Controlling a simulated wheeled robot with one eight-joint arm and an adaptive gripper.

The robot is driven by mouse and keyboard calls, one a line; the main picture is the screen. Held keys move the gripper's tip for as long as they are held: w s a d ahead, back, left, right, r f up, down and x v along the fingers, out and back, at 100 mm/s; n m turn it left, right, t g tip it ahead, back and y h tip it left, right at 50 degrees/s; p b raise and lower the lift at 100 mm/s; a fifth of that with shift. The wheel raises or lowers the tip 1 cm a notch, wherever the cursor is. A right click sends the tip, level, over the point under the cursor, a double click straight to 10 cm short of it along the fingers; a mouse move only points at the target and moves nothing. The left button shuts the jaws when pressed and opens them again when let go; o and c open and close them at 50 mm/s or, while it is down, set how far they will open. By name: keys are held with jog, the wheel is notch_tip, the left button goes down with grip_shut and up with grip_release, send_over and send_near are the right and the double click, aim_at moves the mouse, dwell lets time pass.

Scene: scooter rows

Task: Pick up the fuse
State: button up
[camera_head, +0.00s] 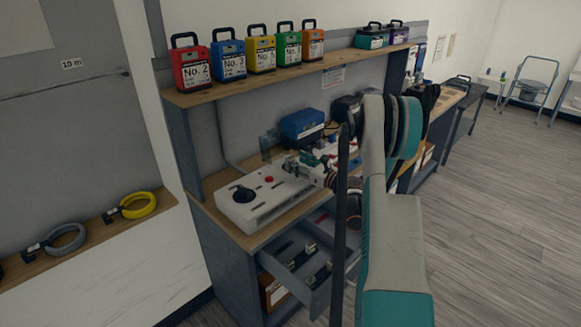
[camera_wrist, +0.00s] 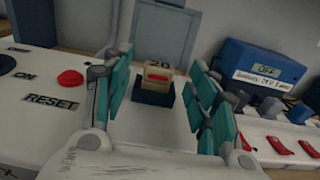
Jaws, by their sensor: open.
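In the wrist view a small cream fuse (camera_wrist: 158,75) with a red mark stands in a dark blue socket (camera_wrist: 152,97) on a white control panel (camera_wrist: 65,125). My gripper (camera_wrist: 158,68) is open, with one teal finger to the left of the fuse and one to its right. Both fingers look apart from it. In the head view the same white panel (camera_head: 262,203) lies on the workbench, and my gripper (camera_head: 303,165) is over its right end. The fuse cannot be made out there.
The panel has a red button (camera_wrist: 70,78) and a black knob (camera_head: 243,194). A blue device reading OFF (camera_wrist: 262,75) stands to the right, near red switches (camera_wrist: 280,146). A drawer (camera_head: 312,292) below hangs open with dark items in it. Numbered cases (camera_head: 228,62) line the shelf.

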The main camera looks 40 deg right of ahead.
jog(key=shift+w+a, duration=0.1)
jog(key=shift+w, duration=0.8)
jog(key=c, duration=1.1)
jog(key=shift+c, duration=0.2)
notch_tip(320, 180, up, 20)
jog(key=p, duration=0.6)
jog(key=w+a, duration=0.5)
jog(key=a, duration=0.6)
jog(key=s+a+f+h, duration=0.1)
jog(key=s+a, duration=0.1)
jog(key=a, duration=3)
jog(key=shift+s+a+m, duration=0.2)
jog(key=shift+a+m, duration=0.1)
jog(key=shift+m, duration=0.1)
